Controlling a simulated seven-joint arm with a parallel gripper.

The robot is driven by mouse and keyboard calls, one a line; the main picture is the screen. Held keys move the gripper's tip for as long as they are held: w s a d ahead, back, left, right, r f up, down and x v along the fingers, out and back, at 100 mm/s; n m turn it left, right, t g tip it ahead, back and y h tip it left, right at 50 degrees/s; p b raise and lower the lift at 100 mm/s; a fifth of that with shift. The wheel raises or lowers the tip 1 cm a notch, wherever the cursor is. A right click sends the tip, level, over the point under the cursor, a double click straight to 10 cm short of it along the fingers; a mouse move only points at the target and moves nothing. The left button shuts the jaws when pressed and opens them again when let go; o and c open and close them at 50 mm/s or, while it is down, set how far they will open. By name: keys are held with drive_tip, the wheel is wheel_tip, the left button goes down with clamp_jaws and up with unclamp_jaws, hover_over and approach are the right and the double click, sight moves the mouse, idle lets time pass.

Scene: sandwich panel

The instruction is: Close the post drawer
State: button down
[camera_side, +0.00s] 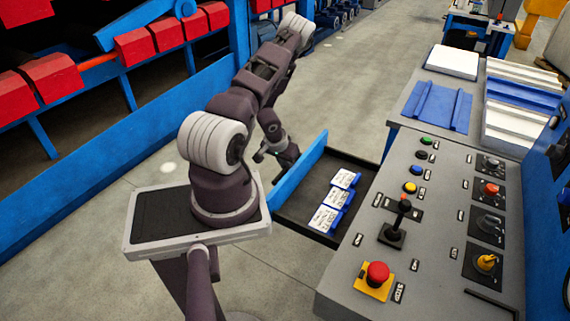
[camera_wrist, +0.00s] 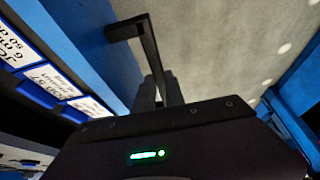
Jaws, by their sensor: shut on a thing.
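The post drawer (camera_side: 275,212) stands pulled out from the grey control desk, a dark tray with a blue front panel (camera_side: 298,172). White printed cards with blue parts (camera_side: 333,205) lie inside it. In the wrist view the blue front (camera_wrist: 105,60) runs down the left, with the cards (camera_wrist: 50,80) behind it. A black handle (camera_wrist: 128,28) sticks out from the front's outer face. My gripper (camera_wrist: 160,92) is shut on the handle, outside the drawer. In the side view my gripper (camera_side: 272,152) is at the far part of the front; its grip is too small to make out there.
The grey control desk (camera_side: 425,225) with buttons, a lever and a red stop button (camera_side: 377,273) stands right of the drawer. A blue rail with red blocks (camera_side: 140,45) runs along the left. Grey floor (camera_side: 345,110) lies open behind the drawer.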

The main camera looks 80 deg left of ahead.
sight(352, 194)
drive_tip(key=w+d, duration=1.6)
drive_tip(key=shift+w+d, duration=0.3)
drive_tip(key=shift+w+d, duration=0.1)
drive_tip(key=c, duration=1.6)
unclamp_jaws()
drive_tip(key=shift+o, duration=1)
drive_tip(key=v, duration=0.7)
drive_tip(key=shift+r, duration=0.1)
